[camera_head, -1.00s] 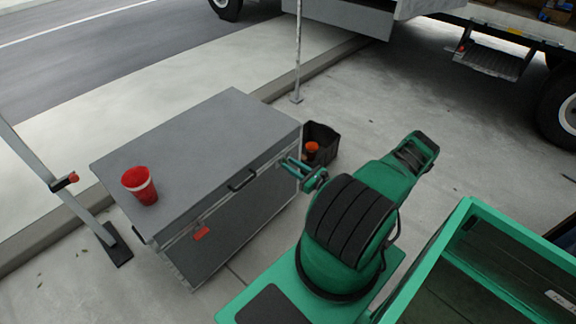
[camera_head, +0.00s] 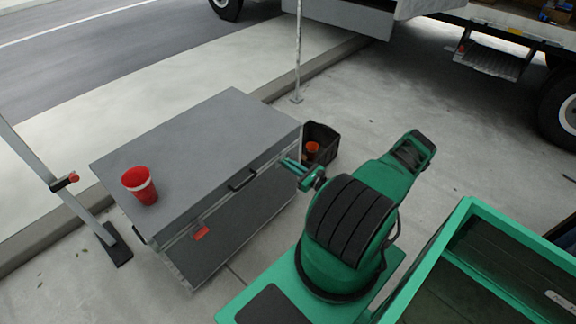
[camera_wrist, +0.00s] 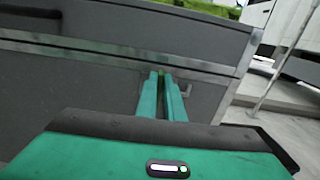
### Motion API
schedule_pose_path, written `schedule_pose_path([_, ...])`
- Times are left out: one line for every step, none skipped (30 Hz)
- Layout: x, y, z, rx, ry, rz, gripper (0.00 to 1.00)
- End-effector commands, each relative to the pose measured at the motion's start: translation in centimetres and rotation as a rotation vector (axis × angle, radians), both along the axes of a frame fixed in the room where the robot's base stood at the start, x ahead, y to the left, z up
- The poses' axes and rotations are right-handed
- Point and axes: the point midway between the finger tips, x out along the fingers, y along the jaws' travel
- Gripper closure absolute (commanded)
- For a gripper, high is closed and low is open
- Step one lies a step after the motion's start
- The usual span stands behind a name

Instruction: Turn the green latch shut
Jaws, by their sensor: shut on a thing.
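The grey case (camera_head: 200,150) stands on the pavement with its lid down. A red latch (camera_head: 201,233) shows on its front, toward the left. My gripper (camera_head: 287,163) is at the right end of the case front, by the seam under the lid. In the wrist view, my gripper (camera_wrist: 161,73) has its two green fingers close together at the metal seam. A thin green sliver of the green latch (camera_wrist: 161,77) shows between the fingertips. The fingers hide most of it, and its angle cannot be told. A small grey hook-shaped piece (camera_wrist: 187,90) shows just right of the fingers.
A red cup (camera_head: 140,186) stands on the lid. A black crate (camera_head: 322,146) with an orange thing in it is just behind my gripper. A thin pole (camera_head: 298,60) rises behind the case. A metal stand (camera_head: 75,200) is at left. A truck is at the back right.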

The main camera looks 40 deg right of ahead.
Motion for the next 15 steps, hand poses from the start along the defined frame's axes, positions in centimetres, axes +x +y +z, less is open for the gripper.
schedule_pose_path([-0.02, -0.05, 0.00, -0.018, -0.002, -0.002, 1.00])
schedule_pose_path([-0.02, -0.03, 0.00, -0.030, -0.003, -0.002, 1.00])
schedule_pose_path([-0.02, -0.01, -0.01, -0.051, -0.005, -0.002, 1.00])
schedule_pose_path([-0.02, 0.02, -0.01, -0.067, -0.006, -0.002, 1.00])
schedule_pose_path([-0.02, 0.04, -0.01, -0.086, -0.008, -0.002, 1.00])
schedule_pose_path([-0.03, 0.08, -0.02, -0.114, -0.010, -0.002, 1.00])
schedule_pose_path([-0.03, 0.11, -0.02, -0.135, -0.012, -0.002, 1.00])
schedule_pose_path([-0.03, 0.15, -0.03, -0.158, -0.014, -0.002, 1.00])
schedule_pose_path([-0.04, 0.19, -0.05, -0.192, -0.018, -0.002, 1.00])
schedule_pose_path([-0.04, 0.23, -0.06, -0.218, -0.019, -0.002, 1.00])
schedule_pose_path([-0.04, 0.26, -0.07, -0.246, -0.021, -0.002, 1.00])
schedule_pose_path([-0.05, 0.31, -0.09, -0.283, -0.025, -0.002, 1.00])
schedule_pose_path([-0.05, 0.35, -0.10, -0.311, -0.027, -0.002, 1.00])
schedule_pose_path([-0.06, 0.39, -0.12, -0.340, -0.030, -0.002, 1.00])
schedule_pose_path([-0.06, 0.44, -0.14, -0.378, -0.033, -0.002, 1.00])
